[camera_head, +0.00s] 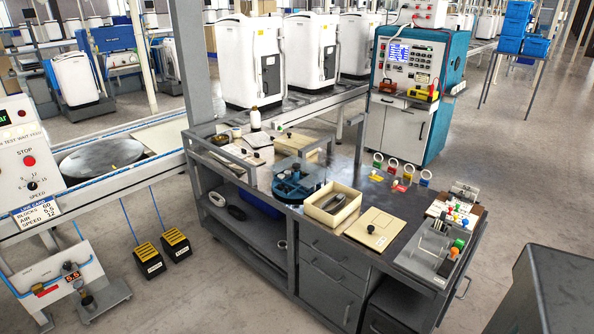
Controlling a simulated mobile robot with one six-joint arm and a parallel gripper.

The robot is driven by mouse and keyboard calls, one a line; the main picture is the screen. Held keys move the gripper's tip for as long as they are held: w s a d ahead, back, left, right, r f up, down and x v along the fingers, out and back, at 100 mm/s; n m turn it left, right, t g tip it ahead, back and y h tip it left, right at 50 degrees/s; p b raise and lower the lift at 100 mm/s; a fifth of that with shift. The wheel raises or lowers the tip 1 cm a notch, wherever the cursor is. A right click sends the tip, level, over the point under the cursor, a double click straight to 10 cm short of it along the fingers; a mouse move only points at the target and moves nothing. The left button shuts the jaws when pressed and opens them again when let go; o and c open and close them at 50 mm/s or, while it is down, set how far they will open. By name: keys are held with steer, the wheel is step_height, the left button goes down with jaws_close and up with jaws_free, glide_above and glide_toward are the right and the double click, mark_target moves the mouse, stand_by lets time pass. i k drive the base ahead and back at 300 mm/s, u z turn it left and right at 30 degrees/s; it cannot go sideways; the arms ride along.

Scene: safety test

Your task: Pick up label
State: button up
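I cannot tell for sure which thing is the label. Several small tag-like pieces with coloured frames (409,170) stand in a row at the back right of the dark workbench (345,172). Small coloured pieces, including a red one (399,188), lie in front of them. A clipboard-like board (438,208) with a white sheet and coloured pegs lies at the bench's right end. An open cream box (333,205) holds a small dark item, with a small paper on its inside. My gripper is not in view.
A flat cream lidded box (375,229) and a grey fixture with coloured knobs (437,247) stand at the bench front. A blue round carousel (297,185) sits on its left part. Yellow-black pedals (149,258) are on the floor.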

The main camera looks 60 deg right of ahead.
mark_target(402, 188)
steer(key=u, duration=0.15)
steer(key=k, duration=0.2)
steer(key=z, duration=2.75)
steer(key=i, duration=0.6)
steer(key=z, duration=0.1)
steer(key=k, duration=0.25)
steer(key=z, duration=0.1)
